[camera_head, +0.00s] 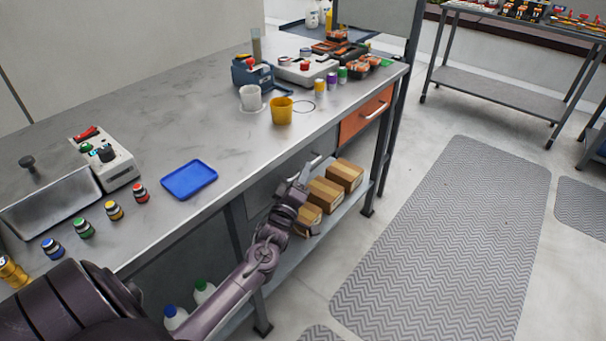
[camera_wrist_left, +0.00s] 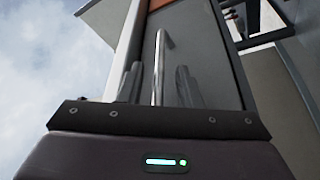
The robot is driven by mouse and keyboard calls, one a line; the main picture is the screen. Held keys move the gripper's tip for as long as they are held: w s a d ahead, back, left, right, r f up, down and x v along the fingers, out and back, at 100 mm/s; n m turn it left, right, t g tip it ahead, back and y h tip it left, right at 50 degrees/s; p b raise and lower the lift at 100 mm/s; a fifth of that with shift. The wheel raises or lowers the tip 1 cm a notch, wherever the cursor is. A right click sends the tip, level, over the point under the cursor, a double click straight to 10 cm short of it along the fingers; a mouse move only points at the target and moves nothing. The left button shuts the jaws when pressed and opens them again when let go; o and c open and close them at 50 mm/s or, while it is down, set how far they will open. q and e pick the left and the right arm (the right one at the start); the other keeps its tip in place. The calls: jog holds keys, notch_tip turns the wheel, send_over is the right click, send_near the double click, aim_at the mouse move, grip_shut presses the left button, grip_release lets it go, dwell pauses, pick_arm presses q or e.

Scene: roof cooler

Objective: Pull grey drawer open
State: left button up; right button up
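The grey drawer (camera_head: 262,194) is under the worktop of the long metal bench, to the left of the orange drawer. My left gripper (camera_head: 303,174) is in front of its right part and hides some of it. In the left wrist view the grey drawer front (camera_wrist_left: 207,62) shows with its bar handle (camera_wrist_left: 158,68). The two fingers of my left gripper (camera_wrist_left: 158,88) are apart, one on each side of the handle in that view. I see no finger clearly touching the handle. My right gripper is not in view.
The orange drawer (camera_head: 366,115) is at the bench's right end. Cardboard boxes (camera_head: 325,194) stand on the lower shelf, close below my left gripper. A blue tray (camera_head: 189,180) and yellow cup (camera_head: 282,111) stand on the worktop. The floor mat (camera_head: 440,240) in front is clear.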

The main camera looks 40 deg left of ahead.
pick_arm(q)
jog(key=shift+w+a, duration=0.1)
jog(key=shift+w, duration=0.15)
grip_shut()
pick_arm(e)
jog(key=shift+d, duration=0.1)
